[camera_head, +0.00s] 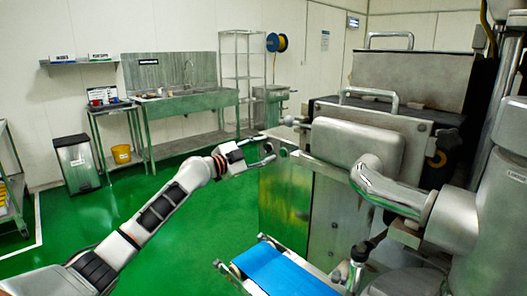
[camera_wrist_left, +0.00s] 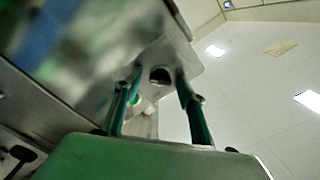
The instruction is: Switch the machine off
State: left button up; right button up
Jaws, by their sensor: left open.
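The machine (camera_head: 345,215) is a large metal body on the right in the head view, with handles on top and curved chrome piping. My left gripper (camera_head: 269,151) is at the machine's left side, near its upper edge, with its fingers pointing at it. In the left wrist view the two fingers (camera_wrist_left: 158,97) are apart, with nothing held between them. My right gripper is not in view.
A blue conveyor belt (camera_head: 283,272) extends low in front of the machine. A steel sink bench (camera_head: 188,103), wire rack (camera_head: 242,75), side table (camera_head: 110,106) and grey bin (camera_head: 76,162) stand along the back wall. The green floor (camera_head: 225,205) left of the machine is clear.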

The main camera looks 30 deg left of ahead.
pick_arm(q)
jog(key=c, duration=1.1)
